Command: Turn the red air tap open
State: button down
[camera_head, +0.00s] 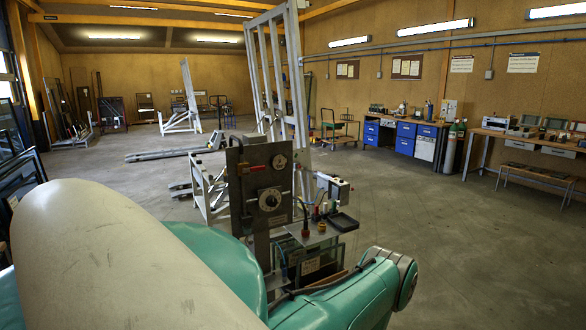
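A small red handle (258,168), which looks like the red air tap, lies roughly level on the upper part of a dark upright control panel (246,190). A small round dial (279,161) is just to its right, and a larger round dial (270,199) is below it. The tap is small in this view, so its exact setting is hard to read. My arm's pale and teal links fill the lower left and bottom foreground, in front of the panel's lower part. My gripper is not in view.
A small metal table (318,237) with a black tray (342,222) and small devices stands right of the panel. A tall tilted metal frame (296,80) rises behind it. Workbenches (405,122) line the right wall.

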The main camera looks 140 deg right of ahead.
aim_at(254, 168)
jog(key=z, duration=3.85)
jog(key=j+z, duration=0.15)
jog(key=i+j+u, duration=0.2)
jog(key=k+j, duration=0.1)
